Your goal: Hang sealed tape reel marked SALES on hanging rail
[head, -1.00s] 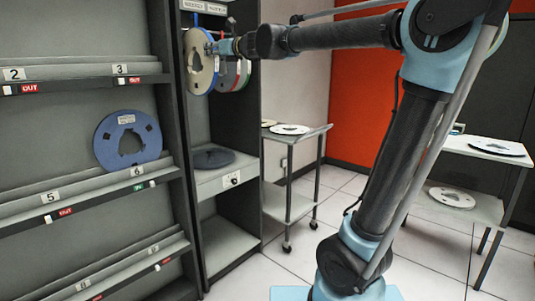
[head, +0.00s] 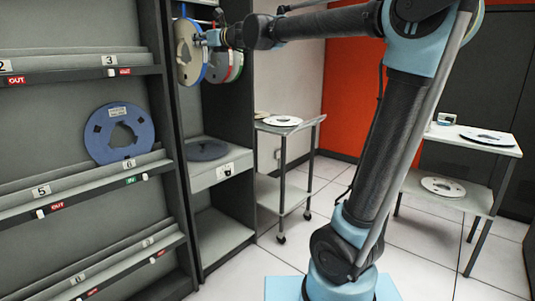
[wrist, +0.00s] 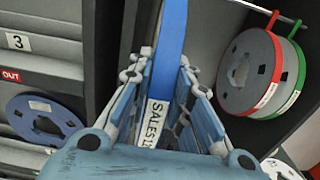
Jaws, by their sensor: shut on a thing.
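The reel marked SALES (head: 187,62) is a pale disc with a blue rim band. In the wrist view its blue band (wrist: 170,40) stands edge-on between the fingers, with a white SALES label (wrist: 155,122). My gripper (head: 208,39) is shut on this reel and holds it upright at the mouth of the tall open bay; the fingers also show in the wrist view (wrist: 164,85). A thin blue piece rises from the reel's top.
A red-banded reel (wrist: 246,72) and a green-banded reel (wrist: 291,85) hang to the right, inside the bay. A dark reel lies on the bay's shelf (head: 203,178). A blue reel (head: 119,133) leans on the numbered rack at left. A trolley (head: 277,125) stands right of the bay.

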